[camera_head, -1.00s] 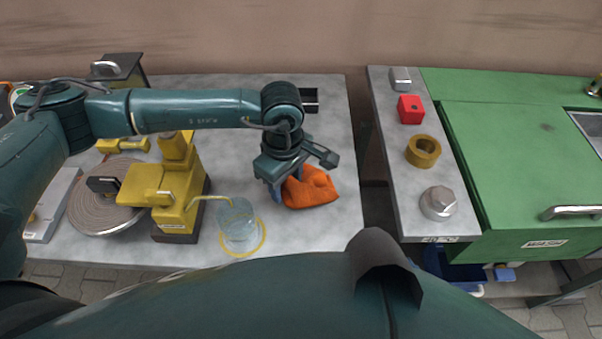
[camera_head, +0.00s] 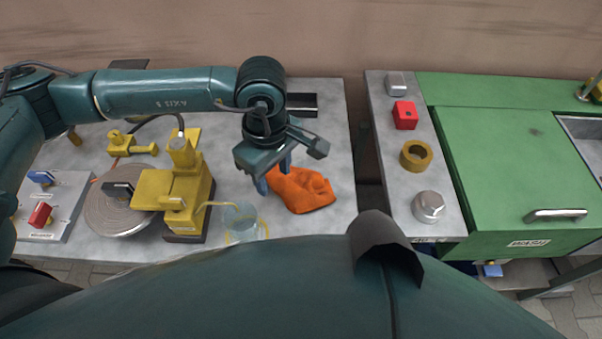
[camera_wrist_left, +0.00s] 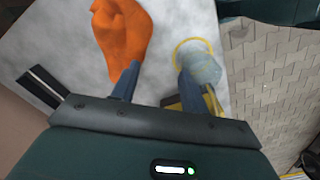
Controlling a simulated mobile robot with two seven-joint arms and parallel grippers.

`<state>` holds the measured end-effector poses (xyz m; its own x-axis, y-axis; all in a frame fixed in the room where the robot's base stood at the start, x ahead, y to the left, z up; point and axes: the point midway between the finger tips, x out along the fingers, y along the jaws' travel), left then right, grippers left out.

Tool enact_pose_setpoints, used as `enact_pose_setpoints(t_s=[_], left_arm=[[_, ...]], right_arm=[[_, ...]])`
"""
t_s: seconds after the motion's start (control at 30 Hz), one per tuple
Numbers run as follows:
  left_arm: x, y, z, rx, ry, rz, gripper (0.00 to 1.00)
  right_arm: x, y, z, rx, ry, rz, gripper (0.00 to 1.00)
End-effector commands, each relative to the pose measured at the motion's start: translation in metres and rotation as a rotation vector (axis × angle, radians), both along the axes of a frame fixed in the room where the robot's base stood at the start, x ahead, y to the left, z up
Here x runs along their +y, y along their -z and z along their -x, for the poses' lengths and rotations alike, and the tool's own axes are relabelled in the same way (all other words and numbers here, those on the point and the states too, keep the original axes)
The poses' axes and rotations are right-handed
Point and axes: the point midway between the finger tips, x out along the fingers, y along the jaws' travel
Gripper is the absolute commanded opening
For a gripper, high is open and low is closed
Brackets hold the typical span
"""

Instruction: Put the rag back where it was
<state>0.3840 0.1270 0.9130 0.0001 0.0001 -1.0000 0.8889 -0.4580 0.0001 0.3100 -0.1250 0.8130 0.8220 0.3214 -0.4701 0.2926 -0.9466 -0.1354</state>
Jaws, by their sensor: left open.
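The orange rag (camera_head: 302,190) lies crumpled on the grey table, right of the glass jar. It also shows at the upper left of the left wrist view (camera_wrist_left: 122,35). My left gripper (camera_head: 273,182) is open above the table, at the rag's left edge. In the left wrist view its two blue fingers (camera_wrist_left: 155,80) are apart, with bare table between them; the rag is beside the left finger. I cannot tell whether that finger touches the rag. My right gripper is not in view.
A clear jar (camera_head: 240,222) stands near the front edge beside a yellow pump-like device (camera_head: 180,190). A round coiled disc (camera_head: 112,212) lies left of it. A black holder (camera_head: 300,104) is at the back. The right-hand ledge carries a red block (camera_head: 405,115), a brass ring (camera_head: 416,155) and metal parts.

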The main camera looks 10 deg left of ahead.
Motion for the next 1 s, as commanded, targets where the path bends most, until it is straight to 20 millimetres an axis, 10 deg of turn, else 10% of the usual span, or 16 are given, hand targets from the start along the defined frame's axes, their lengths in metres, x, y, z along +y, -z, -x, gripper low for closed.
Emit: enact_pose_setpoints(t_s=[0.53,1.0], left_arm=[[-0.012,0.033,-0.053,0.004,0.0,0.0,0.0],[-0.012,0.053,-0.053,0.0,0.001,0.0,0.0]], right_arm=[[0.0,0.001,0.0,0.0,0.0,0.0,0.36],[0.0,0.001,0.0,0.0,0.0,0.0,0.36]])
